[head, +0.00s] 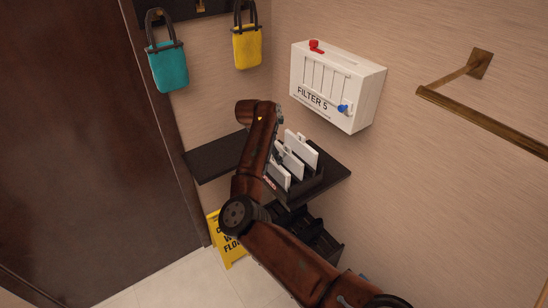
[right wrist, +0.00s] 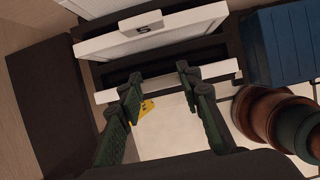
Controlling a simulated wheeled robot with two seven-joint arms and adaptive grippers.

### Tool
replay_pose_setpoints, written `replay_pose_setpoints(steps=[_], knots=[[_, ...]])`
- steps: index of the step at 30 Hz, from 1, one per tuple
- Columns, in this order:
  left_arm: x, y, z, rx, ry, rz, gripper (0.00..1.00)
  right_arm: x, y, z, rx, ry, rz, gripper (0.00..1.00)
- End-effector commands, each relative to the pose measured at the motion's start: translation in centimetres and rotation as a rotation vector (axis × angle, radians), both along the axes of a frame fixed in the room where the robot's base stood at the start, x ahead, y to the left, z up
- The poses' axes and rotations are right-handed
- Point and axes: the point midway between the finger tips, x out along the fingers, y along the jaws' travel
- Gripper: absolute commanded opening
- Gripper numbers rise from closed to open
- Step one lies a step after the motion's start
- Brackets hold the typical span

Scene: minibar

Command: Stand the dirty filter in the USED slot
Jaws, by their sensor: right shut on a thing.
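My right gripper (head: 278,120) reaches over a dark rack on the wall shelf. In the right wrist view its two green fingers (right wrist: 160,84) are at a narrow white filter edge (right wrist: 222,72). The gripper is shut on this filter, though its grip is poorly seen and no dirt can be made out. Another white filter (right wrist: 180,28) with a tab marked 5 stands beyond it. In the head view several white filters (head: 301,148) stand tilted in the rack. A small red label (head: 270,184) sits at the front; its text is unreadable. My left gripper is out of view.
A dark shelf (head: 215,160) carries the rack, its left part bare. A white FILTER 5 housing (head: 335,85) hangs above, with red and blue knobs. A brass rail (head: 490,125) is at right. A dark crate (head: 315,235) and yellow floor sign (head: 232,248) stand below.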

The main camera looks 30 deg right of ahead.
Motion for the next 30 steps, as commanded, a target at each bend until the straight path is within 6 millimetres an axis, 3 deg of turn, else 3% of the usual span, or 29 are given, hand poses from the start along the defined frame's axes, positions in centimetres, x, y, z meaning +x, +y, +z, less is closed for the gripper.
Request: replay_pose_setpoints(steps=[3,14,15,22,30], knots=[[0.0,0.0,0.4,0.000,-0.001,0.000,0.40,0.0,0.0,-1.1,-0.002,0.000,0.000,0.00],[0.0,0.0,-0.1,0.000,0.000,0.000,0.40,0.0,0.0,-1.6,-0.001,-0.001,0.000,0.00],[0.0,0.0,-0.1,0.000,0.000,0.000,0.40,0.0,0.0,-1.6,-0.001,0.000,0.000,0.34],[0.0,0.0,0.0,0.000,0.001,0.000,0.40,0.0,0.0,-1.5,-0.001,0.000,0.000,0.50],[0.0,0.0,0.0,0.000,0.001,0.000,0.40,0.0,0.0,-1.5,-0.001,0.000,0.000,0.50]])
